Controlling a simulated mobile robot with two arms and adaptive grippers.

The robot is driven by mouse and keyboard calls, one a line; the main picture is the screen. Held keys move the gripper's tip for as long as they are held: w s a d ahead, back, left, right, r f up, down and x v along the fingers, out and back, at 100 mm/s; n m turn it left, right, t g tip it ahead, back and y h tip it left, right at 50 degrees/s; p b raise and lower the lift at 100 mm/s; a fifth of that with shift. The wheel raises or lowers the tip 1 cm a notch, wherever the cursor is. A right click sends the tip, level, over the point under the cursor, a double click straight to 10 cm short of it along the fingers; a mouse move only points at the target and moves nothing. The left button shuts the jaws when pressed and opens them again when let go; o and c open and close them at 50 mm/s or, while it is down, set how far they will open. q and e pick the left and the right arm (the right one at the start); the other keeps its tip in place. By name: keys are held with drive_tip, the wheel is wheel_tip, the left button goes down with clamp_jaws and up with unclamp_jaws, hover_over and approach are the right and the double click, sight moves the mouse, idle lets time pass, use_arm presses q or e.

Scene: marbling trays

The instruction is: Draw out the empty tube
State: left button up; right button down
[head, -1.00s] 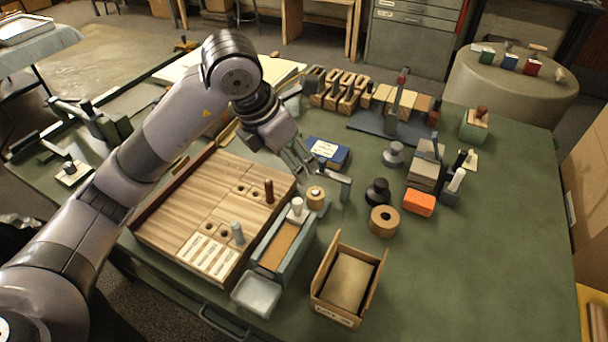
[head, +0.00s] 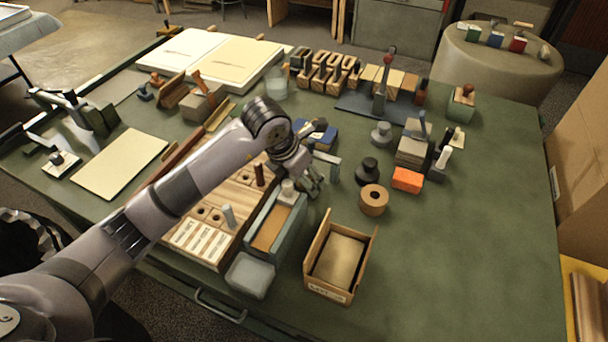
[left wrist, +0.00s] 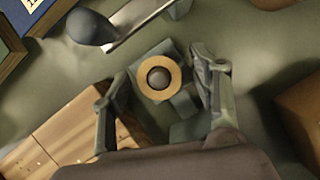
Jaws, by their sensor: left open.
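My left gripper (head: 314,188) is open above the table, just right of the slotted wooden board. In the left wrist view its two fingers (left wrist: 160,95) stand on either side of a tan ring (left wrist: 146,82). The ring looks like a short tube seen end-on, around a dark round core (left wrist: 159,77), with grey parts beneath. Neither finger appears to touch it, and in the head view the gripper hides it. I cannot tell how tall the ring is. My right gripper is not in view.
A brown peg (head: 259,174) and a grey peg (head: 228,215) stand in the wooden board (head: 185,228). A metal bracket (head: 332,160) is close behind the gripper. An open wooden box (head: 313,255) stands in front of it. The table's right side (head: 470,250) is clear.

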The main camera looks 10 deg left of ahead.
use_arm(q)
drive_tip(key=shift+f, duration=0.15)
clamp_jaws()
idle(1.1)
